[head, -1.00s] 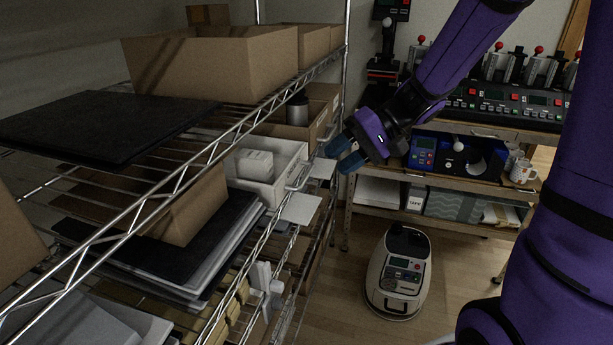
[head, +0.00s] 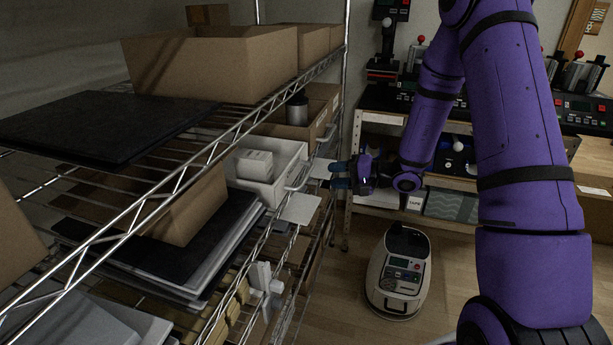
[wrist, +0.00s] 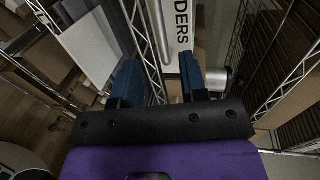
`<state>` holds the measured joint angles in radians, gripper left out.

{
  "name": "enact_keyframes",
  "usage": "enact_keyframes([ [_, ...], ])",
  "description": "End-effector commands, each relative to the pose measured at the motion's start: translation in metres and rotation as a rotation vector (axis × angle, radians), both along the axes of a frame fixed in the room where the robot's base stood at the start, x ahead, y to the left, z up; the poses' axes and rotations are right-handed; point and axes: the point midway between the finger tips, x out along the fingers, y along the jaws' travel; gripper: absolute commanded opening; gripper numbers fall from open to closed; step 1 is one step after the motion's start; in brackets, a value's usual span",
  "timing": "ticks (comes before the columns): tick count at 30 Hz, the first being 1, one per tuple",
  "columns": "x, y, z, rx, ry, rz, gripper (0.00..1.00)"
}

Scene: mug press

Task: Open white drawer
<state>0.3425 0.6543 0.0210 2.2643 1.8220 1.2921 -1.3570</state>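The white drawer (head: 262,186) sits on the middle level of the wire rack, with small white boxes in it. Its bar handle (head: 299,177) faces right, toward my gripper (head: 334,175). My gripper is just right of the handle, its blue fingers pointing left at the rack and apart from the handle. In the wrist view the two fingers (wrist: 160,68) are spread with nothing between them. The drawer front with the letters "DERS" (wrist: 183,38) shows ahead between and above the fingertips, and the handle bar (wrist: 161,30) is just left of the letters.
Cardboard boxes (head: 215,65) and a black panel (head: 105,125) lie on the upper rack level. A metal can (head: 297,110) stands behind the drawer. White label plates (head: 300,209) stick out from the rack edge. A white-and-black machine (head: 398,275) stands on the floor.

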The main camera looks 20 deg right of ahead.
Motion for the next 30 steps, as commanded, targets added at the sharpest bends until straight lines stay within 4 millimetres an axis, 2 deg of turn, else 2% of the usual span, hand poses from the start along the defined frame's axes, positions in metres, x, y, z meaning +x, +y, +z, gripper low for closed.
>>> enact_keyframes([
  [9,0.032,0.046,-0.012,0.001,0.002,0.005,0.4],
  [15,0.046,0.065,-0.017,0.0,0.002,0.003,0.4],
  [28,0.051,0.072,-0.018,0.0,0.002,0.002,0.4],
  [29,0.051,0.072,-0.018,0.0,0.002,0.002,0.35],
  [30,0.051,0.072,-0.018,0.0,0.002,0.002,0.26],
])
